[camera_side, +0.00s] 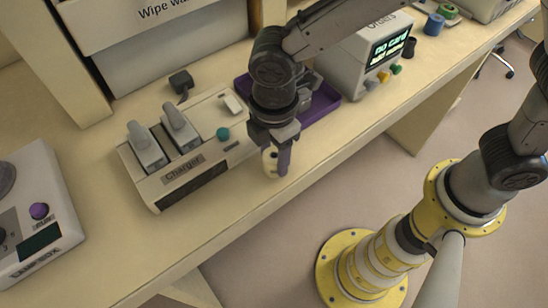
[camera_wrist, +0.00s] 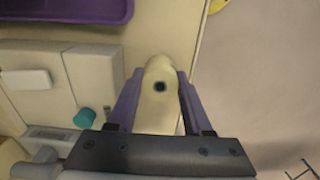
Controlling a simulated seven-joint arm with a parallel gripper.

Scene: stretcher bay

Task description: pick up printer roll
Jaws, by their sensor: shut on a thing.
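The printer roll (camera_wrist: 158,105) is cream with a dark hole in its core. In the wrist view it sits between the two purple fingers of my gripper (camera_wrist: 158,92), which are shut on its sides. In the side view the roll (camera_side: 269,160) shows at the fingertips of my gripper (camera_side: 277,162), near the front edge of the counter and to the right of the charger. Part of the roll is hidden by a finger. I cannot tell whether the roll touches the counter.
The charger (camera_side: 190,183) with two handsets stands close on the left. A purple tray (camera_side: 318,104) lies behind my gripper, beside a grey device with a lit screen (camera_side: 386,51). Coloured rolls (camera_side: 434,24) stand farther right. The counter (camera_side: 240,225) is clear in front of the charger.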

